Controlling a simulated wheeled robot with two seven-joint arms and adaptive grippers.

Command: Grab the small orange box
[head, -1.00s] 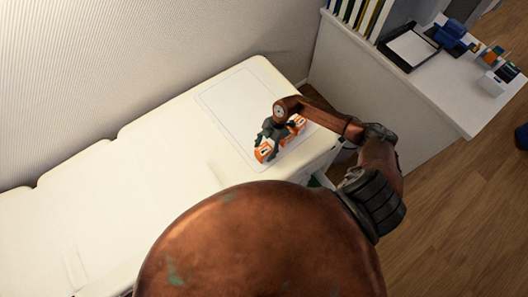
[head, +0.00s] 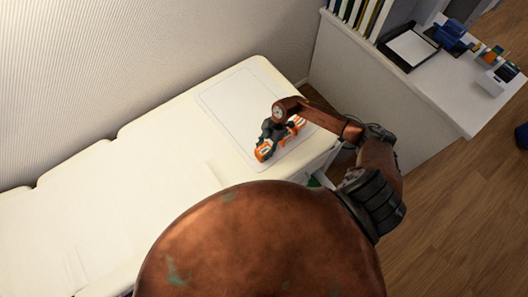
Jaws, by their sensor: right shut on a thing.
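A small orange box (head: 263,150) with white and dark markings is on the cream padded bench (head: 150,150), near its right end. My right gripper (head: 270,141) reaches down over it from the right and is shut on it. The gripper's dark fingers hide part of the box. More orange and white (head: 299,122) shows on the other side of the gripper; I cannot tell whether it is the same box. I cannot tell whether the box touches the bench top. My left gripper is not in view.
A thin rectangular outline (head: 235,92) marks the bench top around the gripper. The bench to the left is clear. A white counter (head: 455,100) at the upper right holds a black tray (head: 408,47), books and small desk items. A ribbed wall runs behind the bench.

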